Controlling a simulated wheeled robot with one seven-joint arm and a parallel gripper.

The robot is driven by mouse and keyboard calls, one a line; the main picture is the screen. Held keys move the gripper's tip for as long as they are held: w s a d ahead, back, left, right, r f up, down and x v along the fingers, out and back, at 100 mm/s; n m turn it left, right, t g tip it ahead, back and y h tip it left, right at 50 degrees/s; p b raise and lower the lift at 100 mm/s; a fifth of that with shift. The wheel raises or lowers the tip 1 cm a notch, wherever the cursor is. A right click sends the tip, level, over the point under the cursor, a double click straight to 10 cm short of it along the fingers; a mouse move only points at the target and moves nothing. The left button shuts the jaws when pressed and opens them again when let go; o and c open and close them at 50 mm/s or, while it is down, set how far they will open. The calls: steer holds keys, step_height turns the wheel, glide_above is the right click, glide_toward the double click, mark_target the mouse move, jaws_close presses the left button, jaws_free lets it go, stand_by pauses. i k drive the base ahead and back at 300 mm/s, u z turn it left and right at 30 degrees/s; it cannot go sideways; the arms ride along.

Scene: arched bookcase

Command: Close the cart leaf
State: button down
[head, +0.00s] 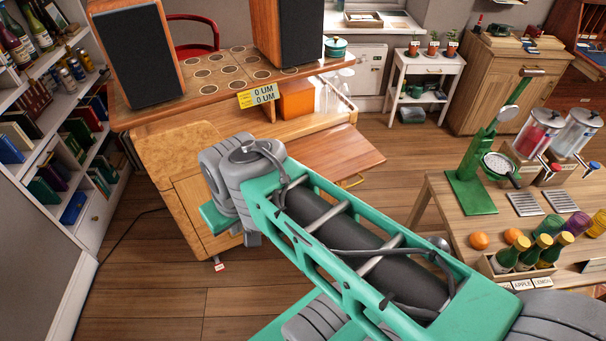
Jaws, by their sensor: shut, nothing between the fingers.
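The cart (160,152) is a wooden unit at the upper left, with a burl-wood front and a tiled top. A flat brown wooden leaf (335,152) sticks out to the right from its lower right side, below the top and about level. My green and grey arm reaches from the lower right to the cart's front and covers the leaf's left part. My gripper does not show; I cannot see its fingers.
Two speakers (140,55) stand on the cart, with an orange box (297,100) below its top. A bookcase (60,120) is close at left. A table (450,205) with bottles and drink dispensers stands at right. Floor (400,140) is clear between leaf and table.

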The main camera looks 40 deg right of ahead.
mark_target(340, 153)
steer(key=i, duration=0.7)
steer(key=z, duration=0.85)
steer(key=i, duration=0.4)
steer(key=z, duration=0.4)
